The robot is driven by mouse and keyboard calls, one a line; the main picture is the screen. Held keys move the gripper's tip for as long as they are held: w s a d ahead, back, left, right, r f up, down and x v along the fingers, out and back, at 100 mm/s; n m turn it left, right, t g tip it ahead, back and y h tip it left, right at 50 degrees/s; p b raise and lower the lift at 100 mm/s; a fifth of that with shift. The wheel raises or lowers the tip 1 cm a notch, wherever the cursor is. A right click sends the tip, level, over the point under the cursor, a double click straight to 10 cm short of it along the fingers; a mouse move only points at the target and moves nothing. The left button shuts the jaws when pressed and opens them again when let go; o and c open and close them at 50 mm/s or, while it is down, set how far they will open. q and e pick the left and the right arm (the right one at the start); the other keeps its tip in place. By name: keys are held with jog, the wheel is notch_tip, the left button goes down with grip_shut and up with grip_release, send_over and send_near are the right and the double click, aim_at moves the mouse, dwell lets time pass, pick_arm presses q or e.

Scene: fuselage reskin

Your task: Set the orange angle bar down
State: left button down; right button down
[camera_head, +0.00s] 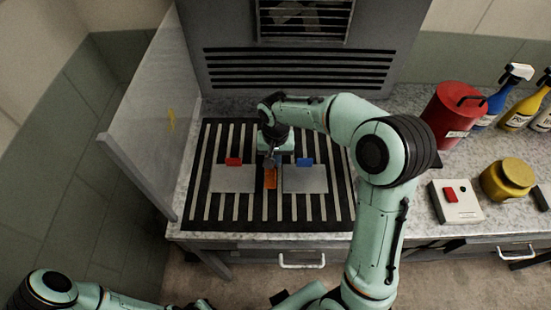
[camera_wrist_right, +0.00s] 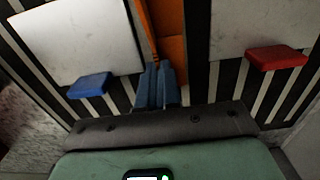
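The orange angle bar (camera_head: 270,179) is between two flat grey plates, a left plate (camera_head: 232,179) and a right plate (camera_head: 304,180), on the slatted black bed. My right gripper (camera_head: 271,160) points down at the bar's far end. In the right wrist view the blue fingers (camera_wrist_right: 157,84) are close together on the orange angle bar (camera_wrist_right: 166,32). The fingertips partly hide the bar, and I cannot tell whether it touches the bed. My left arm enters at the bottom left, and its gripper is not visible.
A red block (camera_head: 233,161) and a blue block (camera_head: 305,162) sit at the plates' far edges. A clear upright panel (camera_head: 150,120) stands left of the bed. To the right are a red can (camera_head: 452,115), a yellow jar (camera_head: 508,180), spray bottles and a box with a red switch (camera_head: 455,201).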

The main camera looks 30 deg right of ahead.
jog(key=shift+f, duration=0.2)
jog(key=c, duration=1.3)
grip_release()
jog(key=shift+c, duration=0.2)
jog(key=shift+r, duration=0.1)
